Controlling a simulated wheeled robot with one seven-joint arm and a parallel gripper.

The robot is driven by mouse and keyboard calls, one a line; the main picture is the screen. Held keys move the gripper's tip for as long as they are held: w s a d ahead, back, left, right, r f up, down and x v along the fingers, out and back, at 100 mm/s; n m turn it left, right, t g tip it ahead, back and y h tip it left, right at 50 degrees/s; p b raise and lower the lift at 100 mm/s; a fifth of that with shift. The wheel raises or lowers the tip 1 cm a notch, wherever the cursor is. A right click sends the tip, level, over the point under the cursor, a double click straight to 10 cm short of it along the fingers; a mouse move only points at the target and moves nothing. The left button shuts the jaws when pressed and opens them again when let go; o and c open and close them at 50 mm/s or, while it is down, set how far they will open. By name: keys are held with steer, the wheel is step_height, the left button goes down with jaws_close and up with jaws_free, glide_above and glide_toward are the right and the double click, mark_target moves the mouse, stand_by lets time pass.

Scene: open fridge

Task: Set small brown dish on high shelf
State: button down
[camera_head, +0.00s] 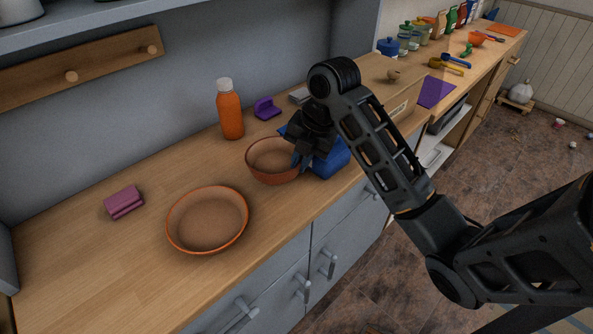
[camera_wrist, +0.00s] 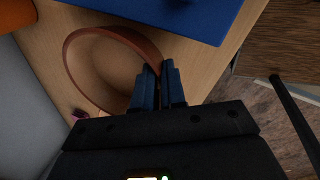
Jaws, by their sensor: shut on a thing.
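The small brown dish (camera_head: 268,163) is a round bowl at the middle of the wooden counter. My gripper (camera_head: 298,160) is shut on its right-hand rim from above. In the wrist view the dish (camera_wrist: 88,75) looks upright, with its rim between the fingertips of my gripper (camera_wrist: 158,75). I cannot tell whether its base touches the counter. A wider, shallower brown dish (camera_head: 208,220) lies on the counter to its front left. The high shelf (camera_head: 85,22) is a grey board at the upper left, only partly in view.
An orange bottle (camera_head: 231,114) stands behind the small dish. A blue object (camera_head: 332,158) lies right beside it, partly hidden by my arm. A pink sponge-like block (camera_head: 124,201) and a purple item (camera_head: 265,109) are also on the counter. A wooden peg rail (camera_head: 110,62) hangs below the shelf.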

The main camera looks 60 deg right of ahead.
step_height(320, 180, down, 4)
steer(key=shift+f, duration=0.1)
steer(key=c, duration=1.2)
jaws_free()
